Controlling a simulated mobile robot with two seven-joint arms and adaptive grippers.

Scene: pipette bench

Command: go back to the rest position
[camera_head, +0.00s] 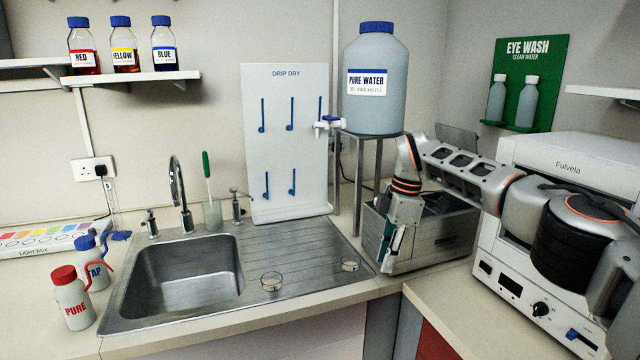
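My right arm comes in from the right, in front of the white Fulvela machine. Its gripper (385,260) points down beside the left end of a grey metal box, just right of the sink's drainboard. Pale and green parts show at the fingers. I cannot tell whether the fingers are open or shut, or whether they hold anything. My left gripper is not in view.
The grey box (445,244) and the Fulvela machine (525,262) stand close to my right arm. The pure water tank (376,110) sits on a stand behind. Two small glass dishes (271,282) (350,265) lie on the drainboard (300,258). PURE (73,300) and TAP bottles stand left of the sink.

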